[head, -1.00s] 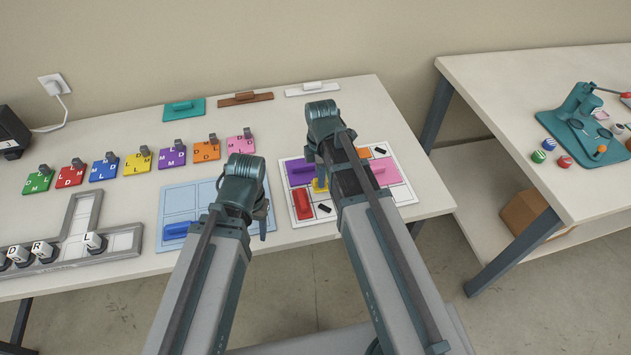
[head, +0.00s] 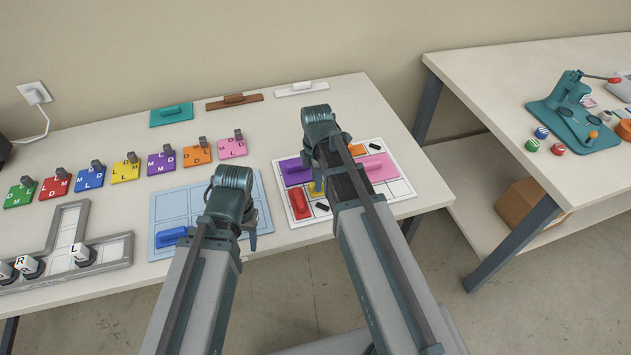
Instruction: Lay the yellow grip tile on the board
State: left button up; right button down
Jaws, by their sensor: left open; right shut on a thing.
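A yellow grip tile (head: 316,190) shows in small part at my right gripper (head: 317,182), which is shut on it. My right arm hides most of it. It is over the white board (head: 399,205), among purple (head: 296,172), red (head: 299,203), pink (head: 378,166) and orange grip pieces; I cannot tell whether it touches the board. My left gripper (head: 251,236) is open, over the right part of the light-blue board (head: 170,209), with its fingers mostly hidden. A blue grip piece (head: 171,237) lies at that board's front left.
Several lettered coloured tiles (head: 125,172) stand in a row behind the light-blue board. Teal (head: 171,114), brown (head: 234,101) and white (head: 302,89) handled pieces lie at the back. A grey track (head: 112,252) is front left. A second table (head: 500,90) is right, across a gap.

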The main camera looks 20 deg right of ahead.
pick_arm(q)
jog(key=shift+f, duration=0.2)
pick_arm(e)
jog(key=c, duration=1.2)
grip_release()
jog(key=shift+f, duration=0.15)
jog(key=shift+c, duration=0.2)
jog(key=o, duration=0.5)
jog(key=shift+c, duration=0.2)
pick_arm(q)
jog(key=shift+r, duration=0.1)
pick_arm(e)
notch_tip(320, 180, up, 12)
jog(key=r+p, duration=0.1)
jog(key=p, duration=1.2)
pick_arm(q)
notch_tip(320, 180, up, 12)
jog(key=shift+b, duration=0.35)
pick_arm(e)
jog(key=s+a+m+h, duration=0.1)
jog(key=s+a+m, duration=0.9)
jog(key=s+m, duration=0.4)
jog(key=shift+s+a+f+m, duration=0.15)
jog(key=shift+a+f+m, duration=0.1)
jog(key=shift+m, duration=0.05)
pick_arm(q)
jog(key=shift+r, duration=0.1)
